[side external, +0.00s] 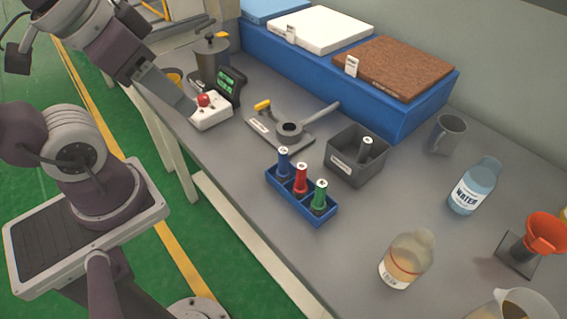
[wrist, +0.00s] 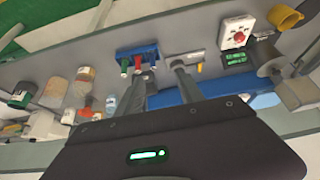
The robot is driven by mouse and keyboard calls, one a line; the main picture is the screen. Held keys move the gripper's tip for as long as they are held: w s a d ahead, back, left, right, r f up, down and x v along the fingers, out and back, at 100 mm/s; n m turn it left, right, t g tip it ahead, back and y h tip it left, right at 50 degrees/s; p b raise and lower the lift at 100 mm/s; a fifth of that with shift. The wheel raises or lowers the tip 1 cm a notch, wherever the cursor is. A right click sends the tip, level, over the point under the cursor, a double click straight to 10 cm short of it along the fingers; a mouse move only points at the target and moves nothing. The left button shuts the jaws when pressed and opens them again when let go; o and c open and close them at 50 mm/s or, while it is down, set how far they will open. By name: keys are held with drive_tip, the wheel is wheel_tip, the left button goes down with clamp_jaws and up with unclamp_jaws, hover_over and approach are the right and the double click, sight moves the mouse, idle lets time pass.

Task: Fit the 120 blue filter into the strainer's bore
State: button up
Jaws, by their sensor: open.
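The blue filter (side external: 283,160) stands upright in the left slot of a blue rack (side external: 322,218), beside a red filter (side external: 300,179) and a green filter (side external: 319,195). The strainer (side external: 290,130) is a grey ring on a flat plate with a long handle and a yellow lever, behind the rack; its bore looks empty. The strainer also shows in the wrist view (wrist: 185,61). My gripper (wrist: 157,74) is open with nothing between its fingers. In the side view it is at upper left, away from the rack; its fingertips are hard to make out there.
A grey bin (side external: 357,172) holding a dark filter stands right of the strainer. A red-button box (side external: 211,112) and a green display (side external: 230,87) are at left. A mug (side external: 448,134), bottles and an orange funnel (side external: 545,233) stand at right. A blue platform (side external: 400,116) lines the back.

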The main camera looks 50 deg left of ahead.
drive_tip(key=m+g, duration=0.5)
drive_tip(key=m, duration=1.3)
hover_over(283, 162)
drive_tip(key=a, duration=0.2)
drive_tip(key=f, duration=1.1)
drive_tip(key=w+f, duration=0.1)
drive_tip(key=f, duration=0.4)
drive_tip(key=shift+d+f, duration=0.2)
drive_tip(key=shift+f, duration=0.05)
drive_tip(key=shift+g, duration=0.3)
drive_tip(key=f, duration=0.7)
drive_tip(key=shift+s+d+f, duration=0.15)
drive_tip(key=shift+d+f, duration=0.25)
clamp_jaws()
